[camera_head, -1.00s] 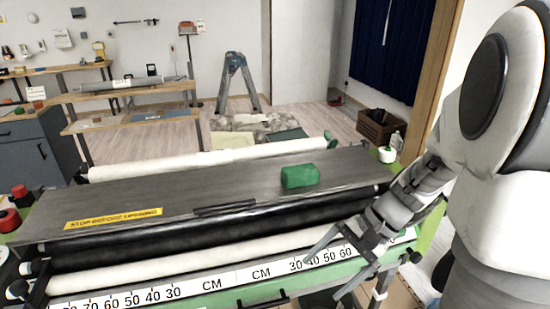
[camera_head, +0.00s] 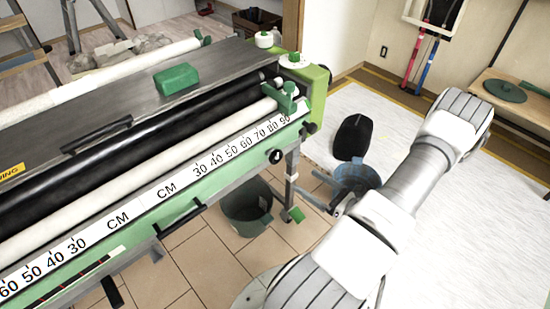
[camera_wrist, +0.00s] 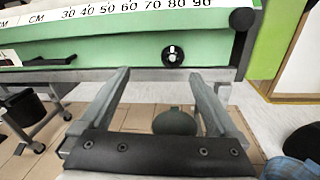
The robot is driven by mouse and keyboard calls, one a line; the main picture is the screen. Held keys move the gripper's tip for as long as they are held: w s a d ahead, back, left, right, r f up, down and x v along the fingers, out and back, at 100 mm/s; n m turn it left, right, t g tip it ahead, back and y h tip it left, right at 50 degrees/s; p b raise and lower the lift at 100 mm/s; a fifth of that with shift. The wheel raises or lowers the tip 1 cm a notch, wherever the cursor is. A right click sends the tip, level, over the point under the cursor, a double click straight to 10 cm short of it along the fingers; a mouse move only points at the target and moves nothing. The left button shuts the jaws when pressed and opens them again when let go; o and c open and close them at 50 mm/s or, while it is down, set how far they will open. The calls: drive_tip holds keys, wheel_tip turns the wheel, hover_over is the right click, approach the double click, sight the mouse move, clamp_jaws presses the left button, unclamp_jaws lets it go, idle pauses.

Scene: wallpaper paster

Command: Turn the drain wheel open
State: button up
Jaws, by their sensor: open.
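A small round black knob with a white centre (camera_head: 276,156) sits on the green front panel of the pasting machine, below the ruler's right end. It may be the drain wheel, but I cannot tell for sure. The knob also shows in the wrist view (camera_wrist: 173,54), beyond and slightly above my fingertips, towards the right one. My gripper (camera_wrist: 158,76) is open and empty, its fingers apart from the knob. In the head view my gripper (camera_head: 315,193) is right of the machine's front leg. A small green piece (camera_head: 297,214) shows near that leg, partly unclear.
A dark green bucket (camera_head: 247,207) stands on the tiled floor under the machine. A black rounded object (camera_head: 352,138) and a blue bucket (camera_head: 352,178) stand right of it. A green block (camera_head: 177,79) lies on the machine top. White sheeting covers the floor at right.

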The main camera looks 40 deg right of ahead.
sight(278, 157)
drive_tip(key=shift+m+h, duration=0.9)
drive_tip(key=w, duration=0.5)
drive_tip(key=w+f+b, duration=0.1)
drive_tip(key=w, duration=0.4)
drive_tip(key=w+f+b, duration=0.1)
drive_tip(key=w, duration=0.5)
drive_tip(key=shift+w+a, duration=0.1)
drive_tip(key=c, duration=1.4)
